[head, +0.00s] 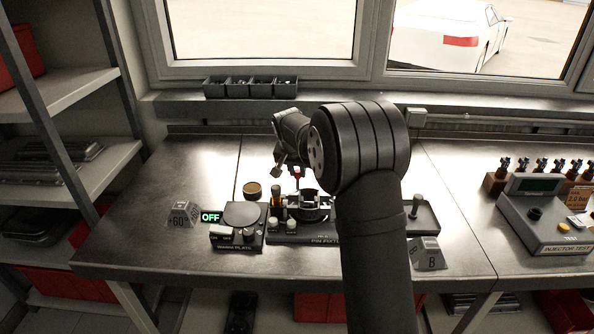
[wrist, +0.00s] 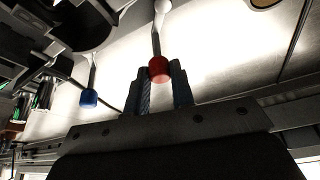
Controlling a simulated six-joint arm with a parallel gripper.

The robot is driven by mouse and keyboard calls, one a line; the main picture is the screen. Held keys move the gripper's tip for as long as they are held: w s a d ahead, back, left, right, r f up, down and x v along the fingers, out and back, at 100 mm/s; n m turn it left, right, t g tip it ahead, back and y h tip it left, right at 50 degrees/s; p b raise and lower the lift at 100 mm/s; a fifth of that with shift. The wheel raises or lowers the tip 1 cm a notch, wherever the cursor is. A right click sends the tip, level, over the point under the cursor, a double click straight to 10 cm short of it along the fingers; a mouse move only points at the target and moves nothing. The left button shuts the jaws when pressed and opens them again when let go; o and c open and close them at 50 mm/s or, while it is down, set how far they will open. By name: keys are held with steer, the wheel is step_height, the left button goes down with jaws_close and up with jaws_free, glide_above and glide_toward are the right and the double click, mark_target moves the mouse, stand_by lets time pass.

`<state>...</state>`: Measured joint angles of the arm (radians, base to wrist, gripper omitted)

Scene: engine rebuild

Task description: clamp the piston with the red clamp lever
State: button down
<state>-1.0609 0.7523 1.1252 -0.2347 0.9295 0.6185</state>
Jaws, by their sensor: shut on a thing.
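The red clamp lever has a pale shaft and a red knob. It stands at the back of the fixture in the head view (head: 297,171), and its knob shows in the wrist view (wrist: 159,69). My gripper (wrist: 160,72) is shut on this knob, one finger on each side. In the head view my arm hides most of the gripper. The piston (head: 308,203) appears as a metal ring-like part in the pin fixture (head: 318,239), partly behind my arm. I cannot tell whether the clamp presses on it.
A lever with a blue knob (wrist: 88,98) stands beside the red one. The warm plate (head: 241,215) with an OFF sign (head: 210,217) is left of the fixture. A brown round part (head: 252,189) lies behind it. The injector tester (head: 545,220) stands far right. The bench's left end is mostly clear.

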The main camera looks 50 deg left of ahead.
steer(key=c, duration=1.3)
jaws_free()
steer(key=shift+o, duration=0.2)
steer(key=v, duration=1.7)
steer(key=shift+r, duration=0.3)
steer(key=shift+w+f, duration=0.1)
steer(key=x, duration=1.7)
steer(key=shift+f, duration=0.25)
steer(key=shift+r, duration=0.15)
